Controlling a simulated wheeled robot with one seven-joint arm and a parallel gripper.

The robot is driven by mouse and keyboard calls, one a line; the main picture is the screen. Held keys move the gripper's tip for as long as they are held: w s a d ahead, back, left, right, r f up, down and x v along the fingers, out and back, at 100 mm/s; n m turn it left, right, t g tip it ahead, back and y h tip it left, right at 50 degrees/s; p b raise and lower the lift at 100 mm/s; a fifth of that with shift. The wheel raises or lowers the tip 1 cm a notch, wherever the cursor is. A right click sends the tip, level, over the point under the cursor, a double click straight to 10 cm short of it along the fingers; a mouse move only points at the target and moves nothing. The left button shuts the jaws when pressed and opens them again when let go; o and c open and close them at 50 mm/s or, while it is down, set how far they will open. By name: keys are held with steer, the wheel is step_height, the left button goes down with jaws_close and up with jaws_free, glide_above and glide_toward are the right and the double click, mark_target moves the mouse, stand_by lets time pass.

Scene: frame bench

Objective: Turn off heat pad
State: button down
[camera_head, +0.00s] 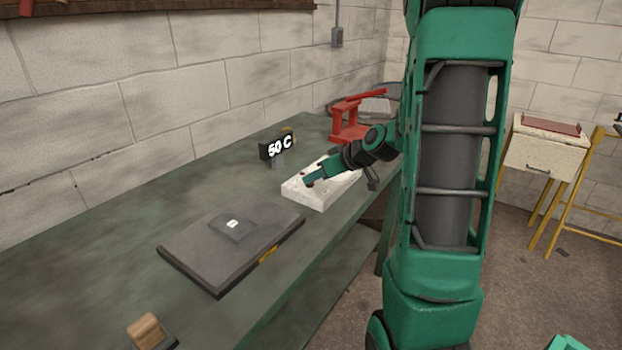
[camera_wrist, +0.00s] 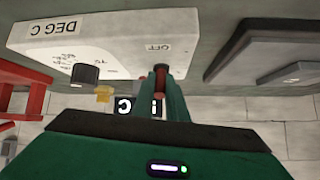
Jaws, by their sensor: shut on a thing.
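The white control box (camera_head: 318,197) sits on the bench; in the wrist view its face (camera_wrist: 120,45) shows "DEG C" and "OFF" labels and a black knob (camera_wrist: 85,74). My gripper (camera_head: 312,181) is over the box's near left end. In the wrist view my gripper (camera_wrist: 162,76) is shut by the "OFF" label on a small red part (camera_wrist: 160,72), which looks like the switch; the fingers hide much of it. The dark flat heat pad (camera_head: 190,258) lies left of the box, with a small dark block (camera_head: 232,224) on it. The black display (camera_head: 278,145) reads "50 C".
A red frame-like tool (camera_head: 345,122) stands behind the box. A wooden-topped item (camera_head: 146,330) is at the near bench edge. A brick wall (camera_head: 80,120) runs along the back. Bare bench (camera_head: 110,235) lies left of the pad.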

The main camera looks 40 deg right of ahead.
steer(key=c, duration=1.8)
jaws_free()
steer(key=shift+o, duration=0.2)
steer(key=v, duration=1)
steer(key=shift+s+r, duration=0.15)
steer(key=shift+s, duration=0.1)
